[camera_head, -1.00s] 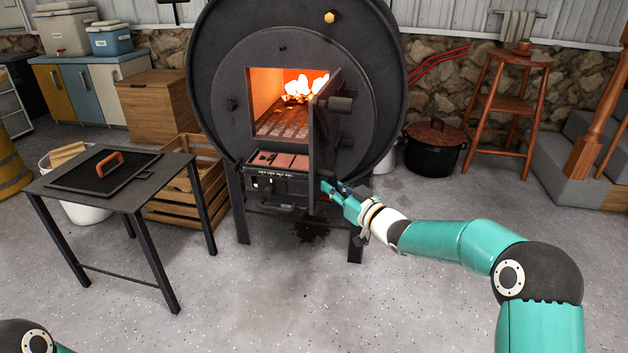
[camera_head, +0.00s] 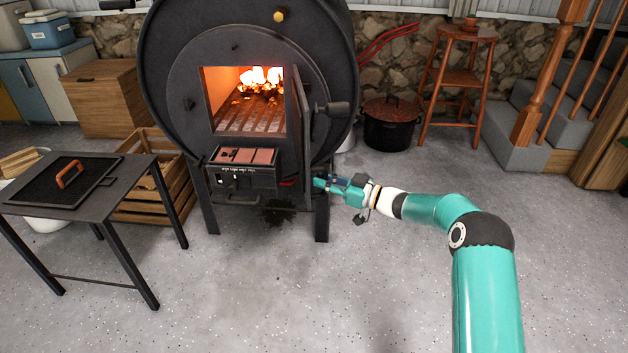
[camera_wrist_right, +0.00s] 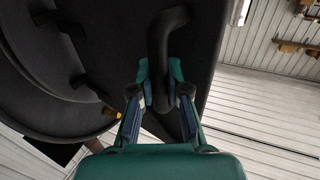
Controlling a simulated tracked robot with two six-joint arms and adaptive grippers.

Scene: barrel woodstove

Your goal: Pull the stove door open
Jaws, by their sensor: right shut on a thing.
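The barrel stove (camera_head: 165,70) is black and stands at the back centre of the head view. Its door (camera_head: 301,115) stands open on the right side of the lit firebox (camera_head: 245,100), seen nearly edge-on. My right gripper (camera_head: 322,183) is at the lower part of the door. In the right wrist view, my right gripper (camera_wrist_right: 160,95) is shut around the black curved door handle (camera_wrist_right: 165,40), with a finger on each side of it. The door's dark face (camera_wrist_right: 110,50) fills much of that view. My left gripper is not in view.
A black metal table (camera_head: 100,205) with a lidded plate stands at the front left. A wooden crate (camera_head: 160,195) is beside the stove. A black pot (camera_head: 390,124) and a wooden stool (camera_head: 455,85) are behind at the right. The floor in front is clear.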

